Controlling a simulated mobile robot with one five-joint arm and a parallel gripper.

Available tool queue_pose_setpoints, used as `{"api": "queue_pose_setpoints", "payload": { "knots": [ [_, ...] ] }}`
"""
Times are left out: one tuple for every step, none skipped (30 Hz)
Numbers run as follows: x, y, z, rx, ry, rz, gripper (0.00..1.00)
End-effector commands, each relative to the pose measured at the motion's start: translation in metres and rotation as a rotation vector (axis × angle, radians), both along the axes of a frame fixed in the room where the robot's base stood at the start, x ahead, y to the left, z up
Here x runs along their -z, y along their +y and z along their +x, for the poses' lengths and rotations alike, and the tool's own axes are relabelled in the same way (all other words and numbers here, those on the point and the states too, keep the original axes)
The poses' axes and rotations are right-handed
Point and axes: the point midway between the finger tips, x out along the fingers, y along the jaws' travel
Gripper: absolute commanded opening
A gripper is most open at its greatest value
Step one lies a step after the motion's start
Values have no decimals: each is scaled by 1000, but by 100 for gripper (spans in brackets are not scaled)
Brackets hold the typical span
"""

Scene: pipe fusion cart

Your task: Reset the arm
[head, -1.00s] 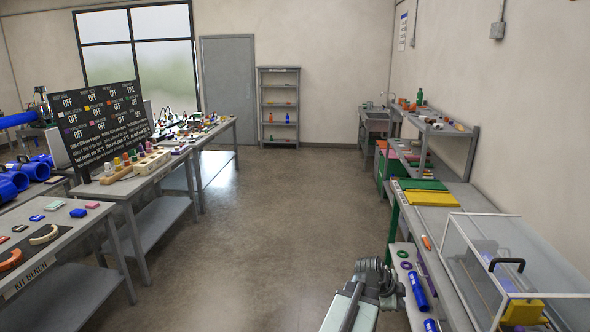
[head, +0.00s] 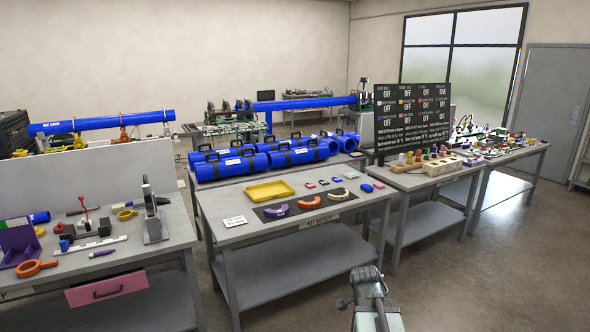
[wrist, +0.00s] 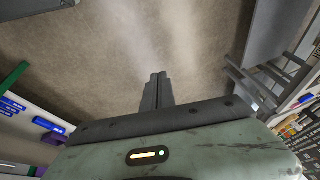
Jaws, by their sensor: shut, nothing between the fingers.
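My gripper (wrist: 157,90) shows in the wrist view as two dark fingers pressed together, with nothing between them. It points out over bare brown floor. In the head view my arm (head: 372,298) rises at the bottom, right of centre, in front of the kit bench (head: 300,224); the fingertips cannot be made out there. My gripper touches nothing that I can see.
The kit bench holds a yellow tray (head: 269,190) and curved pieces on a dark mat. A grey workbench (head: 180,225) with a pink drawer (head: 107,289) stands left. Blue pipes (head: 295,156) lie behind. Open floor (head: 480,270) lies to the right.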

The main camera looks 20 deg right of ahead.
Motion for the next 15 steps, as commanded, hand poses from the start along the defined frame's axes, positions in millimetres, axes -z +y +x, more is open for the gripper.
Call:
{"api": "queue_pose_setpoints", "payload": {
  "knots": [
    [3,41,11,-107,25,8,0],
    [5,63,16,-170,43,14,0],
    [7,91,20,-253,64,21,0],
    [8,111,22,-316,82,25,0],
    [9,130,23,-378,101,31,0],
    [11,156,23,-463,124,36,0],
    [12,174,22,-529,145,41,0],
    [14,192,21,-598,164,47,0],
    [15,215,16,-699,197,54,0],
    [17,232,11,-788,224,62,0],
    [18,241,6,-870,253,71,0],
    [19,243,-2,-958,285,85,0],
    [19,246,-7,-1022,307,94,0],
    [20,248,-11,-1085,325,103,0],
    [20,251,-16,-1165,347,112,0]
  ]
}}
